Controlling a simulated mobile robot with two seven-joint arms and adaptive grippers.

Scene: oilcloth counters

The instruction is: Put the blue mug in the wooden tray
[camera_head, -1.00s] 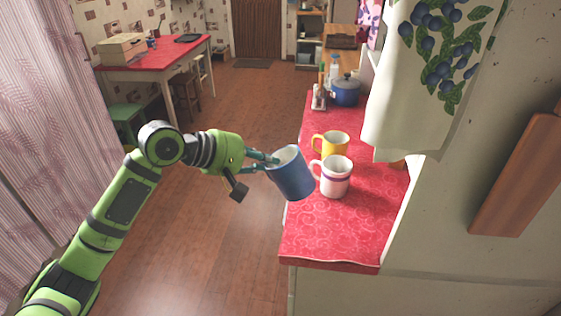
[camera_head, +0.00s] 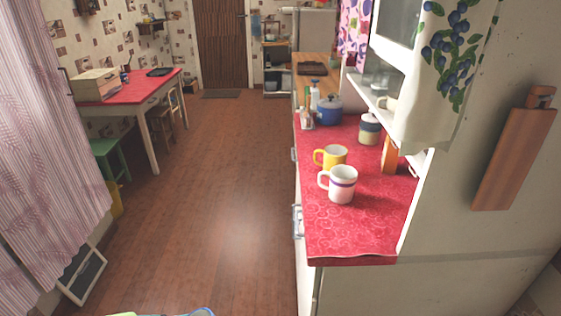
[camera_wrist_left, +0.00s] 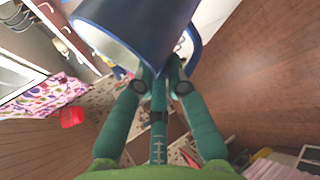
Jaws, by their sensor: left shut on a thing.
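The blue mug (camera_wrist_left: 150,25) fills the top of the left wrist view, tilted, with its pale inside showing. My left gripper (camera_wrist_left: 162,84) is shut on it, with its teal fingers at the mug's handle side. In the head view only a sliver of the mug's blue rim (camera_head: 203,312) shows at the bottom edge, over the floor. A dark brown wooden tray (camera_head: 312,68) lies on the far wooden counter, well away from the mug; its inside is too small to make out. My right gripper is in neither view.
A white mug with a purple band (camera_head: 342,184) and a yellow mug (camera_head: 331,156) stand on the red counter (camera_head: 345,236). A blue pot (camera_head: 328,110) and bottles stand behind them. A red table (camera_head: 135,87) is at far left. The floor between is clear.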

